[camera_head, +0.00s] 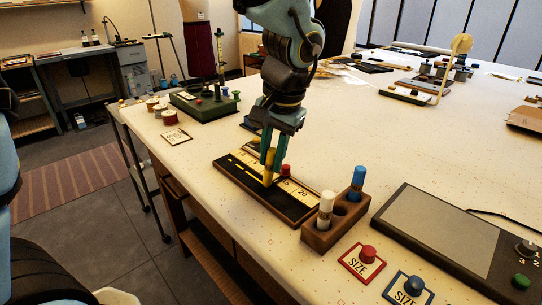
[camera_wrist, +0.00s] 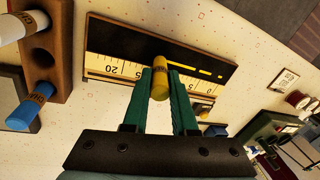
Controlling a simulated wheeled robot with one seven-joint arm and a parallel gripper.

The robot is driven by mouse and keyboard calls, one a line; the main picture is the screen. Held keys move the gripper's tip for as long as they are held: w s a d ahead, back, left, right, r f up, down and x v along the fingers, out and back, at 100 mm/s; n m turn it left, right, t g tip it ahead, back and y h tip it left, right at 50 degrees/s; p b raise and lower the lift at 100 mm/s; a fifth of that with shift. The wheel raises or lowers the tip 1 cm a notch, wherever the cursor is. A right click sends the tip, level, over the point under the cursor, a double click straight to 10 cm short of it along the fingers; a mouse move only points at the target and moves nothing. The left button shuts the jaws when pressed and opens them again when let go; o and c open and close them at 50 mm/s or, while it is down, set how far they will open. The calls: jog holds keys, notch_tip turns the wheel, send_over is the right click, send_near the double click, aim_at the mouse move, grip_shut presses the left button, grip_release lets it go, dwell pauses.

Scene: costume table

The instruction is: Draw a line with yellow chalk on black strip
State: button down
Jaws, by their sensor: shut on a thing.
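My gripper (camera_head: 270,155) is shut on the yellow chalk (camera_head: 268,172), which stands roughly upright between the green fingers. In the wrist view the chalk (camera_wrist: 160,82) sits between the fingertips. Its lower end is over or on the board with the black strip (camera_head: 285,205); I cannot tell whether it touches. The black strip (camera_wrist: 120,38) runs beside a yellow ruler scale (camera_wrist: 106,66) with numbers. Short yellow dashes (camera_wrist: 203,71) show on part of the strip. The gripper hides some of the scale.
A wooden holder (camera_head: 320,237) with a white chalk (camera_head: 326,208) and a blue chalk (camera_head: 357,180) stands just right of the board. SIZE cards with red (camera_head: 367,253) and blue (camera_head: 413,285) knobs lie nearer. A grey tablet (camera_head: 430,230) lies right. A green spool box (camera_head: 205,105) stands behind.

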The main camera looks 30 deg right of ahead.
dwell(0.3)
jog(key=shift+r+p, duration=2.5)
jog(key=shift+r, duration=0.5)
